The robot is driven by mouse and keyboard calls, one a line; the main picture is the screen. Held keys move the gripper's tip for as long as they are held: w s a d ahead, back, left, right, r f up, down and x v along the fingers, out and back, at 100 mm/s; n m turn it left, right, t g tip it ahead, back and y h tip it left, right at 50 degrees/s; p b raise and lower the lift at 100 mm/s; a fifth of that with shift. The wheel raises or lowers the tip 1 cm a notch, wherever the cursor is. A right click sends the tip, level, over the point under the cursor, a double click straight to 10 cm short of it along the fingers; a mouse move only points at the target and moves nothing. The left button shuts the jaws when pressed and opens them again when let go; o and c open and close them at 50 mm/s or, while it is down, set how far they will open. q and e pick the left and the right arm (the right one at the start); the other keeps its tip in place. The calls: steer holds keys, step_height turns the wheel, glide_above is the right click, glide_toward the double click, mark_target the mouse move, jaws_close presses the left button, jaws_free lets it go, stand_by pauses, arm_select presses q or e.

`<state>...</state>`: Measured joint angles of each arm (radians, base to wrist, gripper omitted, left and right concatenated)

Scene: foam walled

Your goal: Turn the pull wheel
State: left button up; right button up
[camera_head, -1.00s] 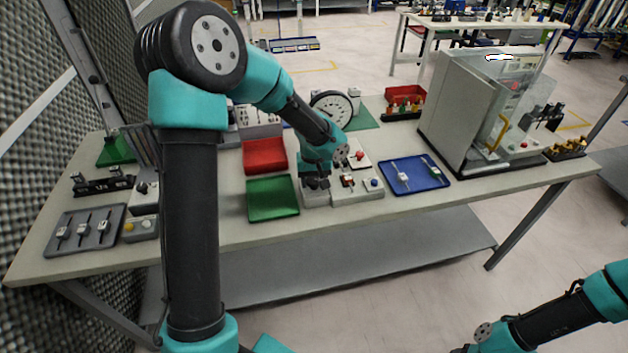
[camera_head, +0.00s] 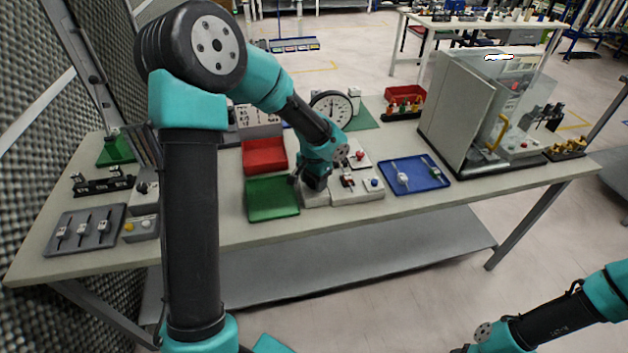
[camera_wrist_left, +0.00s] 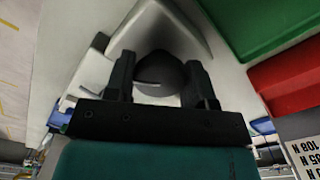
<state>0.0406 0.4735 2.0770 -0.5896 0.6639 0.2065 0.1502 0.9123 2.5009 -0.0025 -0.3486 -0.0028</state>
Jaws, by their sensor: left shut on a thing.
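The pull wheel (camera_wrist_left: 160,75) shows in the left wrist view as a dark round knob on a light grey block (camera_wrist_left: 168,22). My left gripper (camera_wrist_left: 162,72) is shut on it, with one finger on each side. In the head view my left gripper (camera_head: 310,187) is low over the left part of the grey control block (camera_head: 357,190), and the wheel is hidden behind it. My right arm shows at the lower right, but its gripper is outside the picture.
A green tray (camera_head: 272,212) lies close to the left of the gripper, with a red tray (camera_head: 264,168) behind it. A blue tray (camera_head: 416,186) with tools lies to the right. A dial gauge (camera_head: 331,108) stands behind. A glass-sided cabinet (camera_head: 455,118) stands at the right.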

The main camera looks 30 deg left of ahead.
arm_select(q)
steer(key=shift+m, duration=2.3)
steer(key=o, duration=0.9)
steer(key=shift+r, duration=0.1)
step_height(320, 180, up, 17)
steer(key=shift+r, duration=0.15)
step_height(320, 180, down, 16)
steer(key=shift+r, duration=0.15)
